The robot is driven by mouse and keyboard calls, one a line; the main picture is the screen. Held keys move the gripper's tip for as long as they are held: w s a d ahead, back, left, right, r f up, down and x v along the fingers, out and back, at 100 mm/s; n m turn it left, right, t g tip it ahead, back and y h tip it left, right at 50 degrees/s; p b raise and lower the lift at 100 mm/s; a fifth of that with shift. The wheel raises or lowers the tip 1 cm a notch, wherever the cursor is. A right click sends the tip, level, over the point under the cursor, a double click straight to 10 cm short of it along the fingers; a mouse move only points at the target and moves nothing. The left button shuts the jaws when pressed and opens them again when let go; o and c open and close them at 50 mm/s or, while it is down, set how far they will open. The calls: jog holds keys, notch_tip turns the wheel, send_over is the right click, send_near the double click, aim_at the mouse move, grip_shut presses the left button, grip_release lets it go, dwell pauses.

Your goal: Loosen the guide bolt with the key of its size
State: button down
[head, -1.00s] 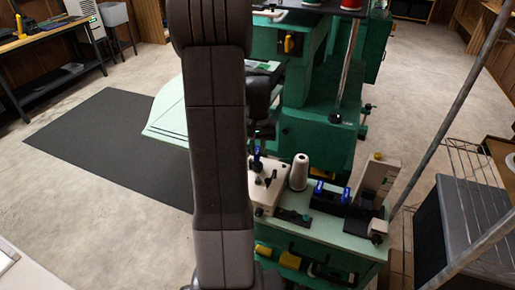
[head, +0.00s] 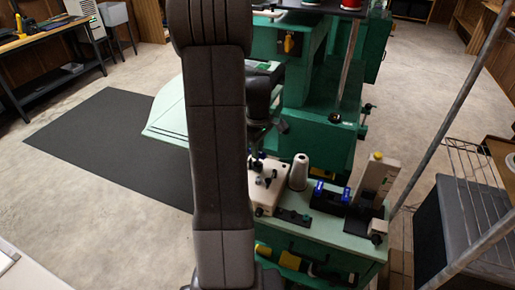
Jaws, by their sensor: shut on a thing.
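My gripper (head: 270,128) is small, dark and partly hidden behind my own arm. It is in front of the green machine (head: 315,140), above the pale green worktop (head: 340,238). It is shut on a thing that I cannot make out. On the worktop, a cream block (head: 268,195) with dark knobs stands at the left, partly behind my arm. A black holder with blue parts (head: 330,197) stands right of the white thread cone (head: 299,172). I cannot pick out the guide bolt or any key for sure.
A beige upright unit (head: 378,180) stands at the worktop's right end. Slanting metal poles (head: 450,130) and a wire rack (head: 470,170) are at the right. A dark mat (head: 105,145) lies on open floor at the left. A workbench (head: 50,55) stands at the far left.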

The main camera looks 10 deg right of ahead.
jog(key=n, duration=0.4)
jog(key=shift+n, duration=0.3)
jog(key=c, duration=1.8)
grip_release()
jog(key=shift+n, duration=0.4)
jog(key=o, duration=0.5)
jog(key=shift+o, duration=0.2)
notch_tip(320, 180, up, 14)
jog(key=shift+b, duration=0.4)
jog(key=shift+f, duration=0.15)
